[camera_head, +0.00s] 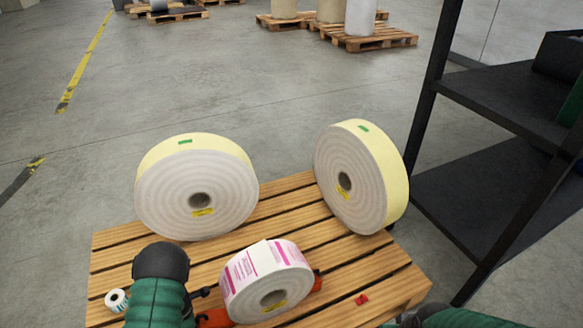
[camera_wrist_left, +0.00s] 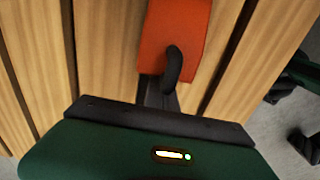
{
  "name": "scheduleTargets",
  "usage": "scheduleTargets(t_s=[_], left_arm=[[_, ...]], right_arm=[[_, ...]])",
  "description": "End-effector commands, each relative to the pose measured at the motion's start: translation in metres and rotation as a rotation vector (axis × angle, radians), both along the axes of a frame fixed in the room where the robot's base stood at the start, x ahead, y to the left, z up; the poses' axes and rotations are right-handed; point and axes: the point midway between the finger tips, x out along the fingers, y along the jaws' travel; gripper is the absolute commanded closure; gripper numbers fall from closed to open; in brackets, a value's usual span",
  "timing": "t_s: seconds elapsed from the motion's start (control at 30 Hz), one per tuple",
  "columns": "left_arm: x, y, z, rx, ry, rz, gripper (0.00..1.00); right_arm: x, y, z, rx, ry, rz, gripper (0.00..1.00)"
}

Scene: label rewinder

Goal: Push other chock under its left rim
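A label roll with pink print (camera_head: 268,279) stands on its rim near the front of the slatted wooden pallet (camera_head: 345,262). An orange chock (camera_head: 317,281) sits at its right rim, partly hidden. Another orange chock (camera_head: 214,318) lies at its lower left; in the left wrist view the orange chock (camera_wrist_left: 182,35) lies flat on the slats. My left gripper (camera_wrist_left: 170,75) looks shut, its dark fingertips right at the chock's near edge; whether they grip it is not clear. My right gripper (camera_head: 411,318) barely shows at the bottom edge, its fingers unclear.
Two large cream rolls (camera_head: 196,186) (camera_head: 362,177) stand behind on the pallet. A small roll (camera_head: 117,300) lies at the left and a small red piece (camera_head: 361,299) at the right front. A black shelf rack (camera_head: 490,190) stands close on the right.

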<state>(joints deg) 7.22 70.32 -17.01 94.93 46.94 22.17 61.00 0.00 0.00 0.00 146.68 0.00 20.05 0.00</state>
Motion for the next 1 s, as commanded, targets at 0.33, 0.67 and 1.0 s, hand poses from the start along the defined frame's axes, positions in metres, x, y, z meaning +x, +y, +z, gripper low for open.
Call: scheduleTargets(t_s=[0.33, 0.67, 1.0], left_arm=[[0.005, -0.008, 0.0, 0.0, -0.001, -0.001, 1.0], [0.009, -0.016, 0.0, -0.001, 0.0, -0.001, 1.0], [0.013, -0.024, 0.0, -0.002, 0.0, -0.001, 1.0]], right_arm=[[0.0, 0.0, 0.002, 0.0, 0.0, 0.0, 0.64], [0.0, 0.0, 0.004, 0.0, 0.0, 0.0, 0.64], [0.0, 0.0, 0.006, 0.0, 0.0, 0.0, 0.64]])
